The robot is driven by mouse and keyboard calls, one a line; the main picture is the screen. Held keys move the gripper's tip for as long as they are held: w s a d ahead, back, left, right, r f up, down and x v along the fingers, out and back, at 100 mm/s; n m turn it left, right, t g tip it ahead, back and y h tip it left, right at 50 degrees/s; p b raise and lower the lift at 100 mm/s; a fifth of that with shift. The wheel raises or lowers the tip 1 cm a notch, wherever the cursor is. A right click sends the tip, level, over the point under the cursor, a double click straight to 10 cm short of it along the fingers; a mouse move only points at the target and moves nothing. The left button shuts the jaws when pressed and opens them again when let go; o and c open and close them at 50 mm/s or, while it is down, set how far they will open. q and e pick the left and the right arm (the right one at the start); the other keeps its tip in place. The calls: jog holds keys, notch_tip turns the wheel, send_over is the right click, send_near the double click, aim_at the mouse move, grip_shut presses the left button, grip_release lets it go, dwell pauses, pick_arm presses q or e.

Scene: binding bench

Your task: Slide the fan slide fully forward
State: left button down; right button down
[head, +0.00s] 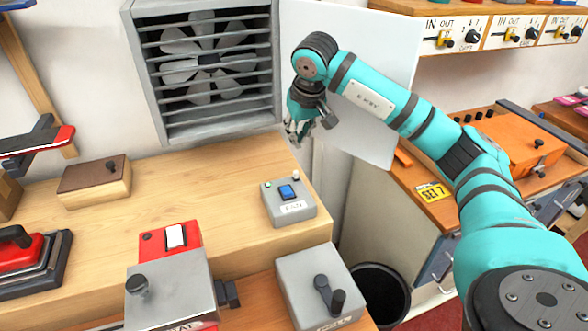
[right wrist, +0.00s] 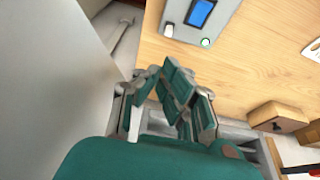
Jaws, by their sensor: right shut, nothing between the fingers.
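A grey box (head: 289,216) with a blue control (head: 288,192), likely the fan slide, stands near the right end of the wooden bench, below the wall fan (head: 207,60). It has a small green light and a white label too small to read surely. In the right wrist view the blue control (right wrist: 200,13) and green light show at the top. My right gripper (head: 298,135) is shut and empty, in the air above and beyond the box, beside the fan housing. Its fingers (right wrist: 175,92) touch nothing visible. My left gripper is not in view.
A white panel (head: 392,60) stands behind my right arm. A wooden block (head: 95,182), a red switch box (head: 172,240) and a grey crank box (head: 318,285) stand around the bench. The bench top left of the blue-control box is clear.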

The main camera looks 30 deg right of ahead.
aim_at(296, 175)
jog(key=shift+f, duration=0.1)
dwell(0.3)
jog(key=p+x, duration=0.2)
jog(key=x, duration=0.8)
jog(key=shift+w, duration=0.1)
